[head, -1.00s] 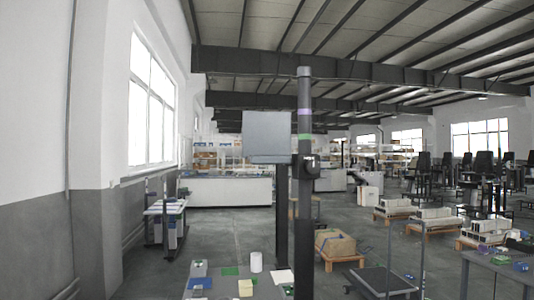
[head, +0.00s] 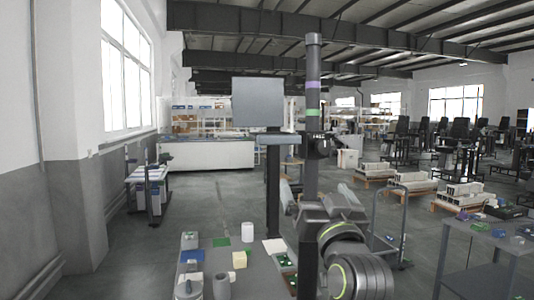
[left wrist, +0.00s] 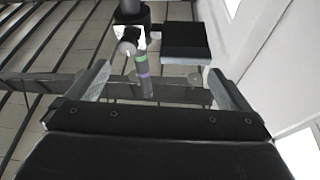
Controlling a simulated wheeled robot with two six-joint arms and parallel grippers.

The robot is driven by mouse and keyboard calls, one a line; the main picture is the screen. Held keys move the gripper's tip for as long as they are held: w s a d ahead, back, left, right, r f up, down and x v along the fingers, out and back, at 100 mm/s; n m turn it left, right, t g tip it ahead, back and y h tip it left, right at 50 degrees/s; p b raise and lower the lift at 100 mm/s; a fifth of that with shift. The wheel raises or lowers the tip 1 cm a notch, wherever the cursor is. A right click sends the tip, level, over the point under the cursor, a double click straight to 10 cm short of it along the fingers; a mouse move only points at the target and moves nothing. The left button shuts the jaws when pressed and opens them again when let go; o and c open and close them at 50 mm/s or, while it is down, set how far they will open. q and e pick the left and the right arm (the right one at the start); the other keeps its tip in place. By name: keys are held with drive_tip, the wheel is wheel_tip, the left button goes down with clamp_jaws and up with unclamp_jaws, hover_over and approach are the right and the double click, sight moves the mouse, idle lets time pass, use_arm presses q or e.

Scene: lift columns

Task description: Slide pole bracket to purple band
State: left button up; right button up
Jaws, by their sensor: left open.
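A dark upright pole (head: 312,63) stands ahead, with a purple band (head: 313,85) and a green band (head: 313,112) below it. The black pole bracket (head: 318,145) sits on the pole just below the green band. My left gripper (head: 317,190) is in front of the pole, below the bracket, mostly seen from behind. In the left wrist view its two fingers are wide apart with nothing between them touching. There the pole looks upside down, with the green band (left wrist: 140,59), the purple band (left wrist: 143,74) and the bracket (left wrist: 130,38) beyond the fingers. My right gripper is out of view.
A grey panel (head: 258,102) on a second column stands just left of the pole; it also shows in the left wrist view (left wrist: 186,41). A low table with a white cup (head: 247,232) and small items lies below. A cart (head: 390,250) stands right.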

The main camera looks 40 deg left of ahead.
sight(280, 139)
use_arm(q)
drive_tip(key=s+a+r+n+g+y, duration=0.1)
drive_tip(key=s+a+r+n+y, duration=0.1)
drive_tip(key=s+r+n, duration=0.15)
drive_tip(key=shift+m+g, duration=0.3)
drive_tip(key=shift+m, duration=0.25)
drive_tip(key=p+x, duration=0.7)
drive_tip(key=x, duration=0.8)
drive_tip(key=shift+w+d+r+p, duration=0.15)
drive_tip(key=shift+r+p, duration=0.1)
drive_tip(key=shift+p, duration=0.15)
drive_tip(key=shift+w+a+r, duration=0.15)
drive_tip(key=shift+w+a, duration=0.35)
drive_tip(key=shift+a, duration=0.05)
drive_tip(key=c, duration=1.1)
wheel_tip(280, 139, up, 12)
drive_tip(key=p, duration=0.3)
drive_tip(key=shift+p, duration=0.35)
